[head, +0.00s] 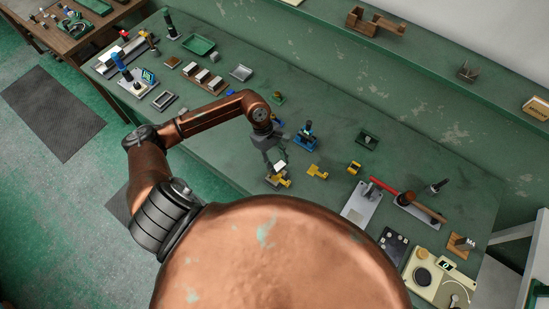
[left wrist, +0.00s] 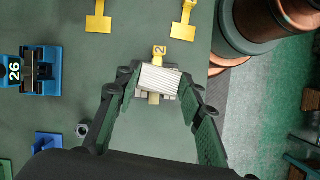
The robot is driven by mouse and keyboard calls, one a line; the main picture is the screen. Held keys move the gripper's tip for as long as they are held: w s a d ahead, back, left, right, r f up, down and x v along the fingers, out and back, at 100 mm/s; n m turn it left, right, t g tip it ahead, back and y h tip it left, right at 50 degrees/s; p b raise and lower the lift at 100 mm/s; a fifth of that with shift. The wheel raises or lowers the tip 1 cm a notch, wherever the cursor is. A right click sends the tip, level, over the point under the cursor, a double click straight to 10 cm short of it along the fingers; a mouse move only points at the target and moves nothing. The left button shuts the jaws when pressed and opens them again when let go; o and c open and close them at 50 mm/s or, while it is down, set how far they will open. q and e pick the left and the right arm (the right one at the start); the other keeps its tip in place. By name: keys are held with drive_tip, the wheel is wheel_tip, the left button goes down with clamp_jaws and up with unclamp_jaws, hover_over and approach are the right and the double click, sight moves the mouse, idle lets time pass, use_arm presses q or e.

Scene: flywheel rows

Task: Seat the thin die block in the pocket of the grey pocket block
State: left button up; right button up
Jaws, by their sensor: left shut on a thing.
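My left gripper (left wrist: 161,84) is shut on a thin, pale grey block with a ridged face, the die block (left wrist: 160,77), held between both fingertips. In the head view the left gripper (head: 277,160) is low over the front part of the green bench. Directly below the block in the wrist view is a small fixture with a yellow tag marked 2 (left wrist: 159,53). The held block covers most of this fixture, so I cannot tell whether they touch. I cannot pick out the grey pocket block for certain; it may be hidden under the held block. My right gripper is not in view.
Yellow pieces (head: 317,172) and a blue device (head: 305,138) stand close to the left gripper. A grey plate (head: 361,206) lies to the right, near a red-handled tool (head: 384,190). Trays and small parts crowd the bench's left end.

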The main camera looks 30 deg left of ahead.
use_arm(q)
drive_tip(key=shift+s+a+n+t, duration=0.15)
drive_tip(key=shift+a+n+t, duration=0.15)
drive_tip(key=shift+a+n, duration=0.5)
drive_tip(key=shift+d, duration=0.3)
drive_tip(key=shift+f, duration=0.1)
drive_tip(key=shift+b, duration=0.3)
wheel_tip(320, 180, down, 6)
drive_tip(key=b, duration=0.5)
drive_tip(key=shift+r, duration=0.2)
drive_tip(key=shift+b, duration=0.5)
drive_tip(key=shift+b, duration=0.7)
idle(0.7)
drive_tip(key=shift+f+b, duration=1)
